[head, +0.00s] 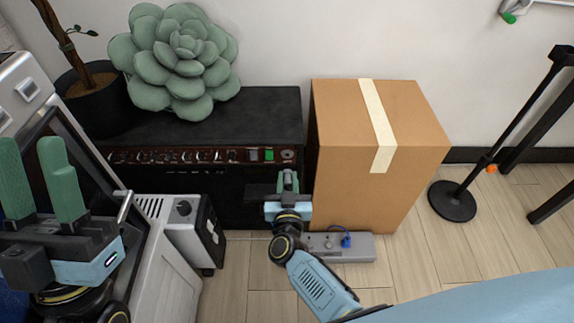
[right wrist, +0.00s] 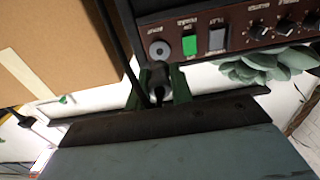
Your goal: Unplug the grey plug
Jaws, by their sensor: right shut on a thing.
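My right gripper (head: 288,178) is in front of the right end of the black amplifier (head: 230,203), below its control panel. Its green fingers are shut on a small grey plug (head: 291,187). In the right wrist view the plug (right wrist: 157,85) looks dark and grey between the fingertips (right wrist: 158,88), with a black cable beside it. The round socket (right wrist: 160,48) on the panel shows just beyond it; I cannot tell whether they touch. A grey power strip (head: 362,252) lies on the floor with a blue plug (head: 346,241) in it. My left gripper (head: 40,178) is open and empty at the left.
A taped cardboard box (head: 345,180) stands close to the right of the amplifier. A white-and-black unit (head: 190,225) stands at its left. A plant pot (head: 105,105) and a green succulent cushion (head: 180,60) are on top. Floor at the right is clear up to a black stand (head: 452,203).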

